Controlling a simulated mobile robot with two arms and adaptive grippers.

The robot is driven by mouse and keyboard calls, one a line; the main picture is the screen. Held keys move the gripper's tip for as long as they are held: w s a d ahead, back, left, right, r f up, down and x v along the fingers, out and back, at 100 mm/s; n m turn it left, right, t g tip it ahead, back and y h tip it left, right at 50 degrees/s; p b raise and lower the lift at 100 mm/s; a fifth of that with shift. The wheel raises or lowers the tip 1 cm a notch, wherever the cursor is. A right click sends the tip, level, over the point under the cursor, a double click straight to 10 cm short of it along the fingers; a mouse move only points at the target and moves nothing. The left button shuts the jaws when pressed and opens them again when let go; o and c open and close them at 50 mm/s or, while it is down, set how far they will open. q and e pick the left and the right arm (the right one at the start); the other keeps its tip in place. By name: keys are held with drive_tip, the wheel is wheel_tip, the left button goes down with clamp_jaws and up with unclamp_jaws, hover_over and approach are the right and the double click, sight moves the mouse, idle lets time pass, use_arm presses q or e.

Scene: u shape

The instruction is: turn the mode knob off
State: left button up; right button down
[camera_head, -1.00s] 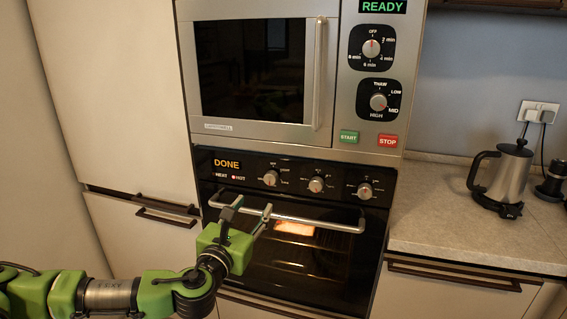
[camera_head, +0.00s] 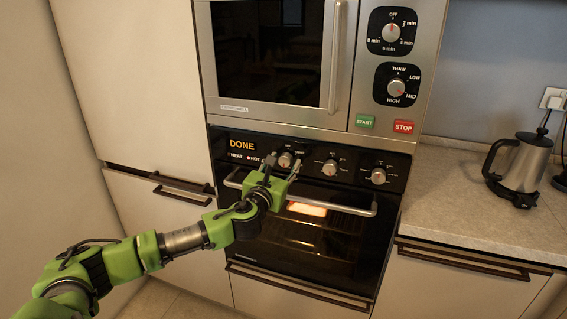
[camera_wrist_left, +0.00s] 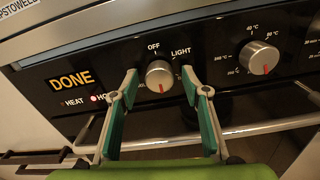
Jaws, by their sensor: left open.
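The mode knob (camera_wrist_left: 159,72) is the leftmost silver knob on the black oven panel, with OFF printed above it and LIGHT at its upper right. Its red mark points down, away from OFF. In the head view the knob (camera_head: 286,159) shows between the fingertips of my left gripper (camera_head: 283,165). In the left wrist view my left gripper (camera_wrist_left: 160,80) is open, with one finger on each side of the knob. A gap shows on both sides. My right gripper is not in view.
The oven handle (camera_head: 340,208) runs across below the knobs. A second knob (camera_wrist_left: 259,57) is to the right, and a third knob (camera_head: 378,176) beyond it. A lit DONE display (camera_head: 241,145) is at the left. The microwave (camera_head: 270,108) is above. A kettle (camera_head: 522,164) stands on the counter.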

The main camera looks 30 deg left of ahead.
use_arm(q)
drive_tip(key=shift+w, duration=0.1)
drive_tip(key=c, duration=1.1)
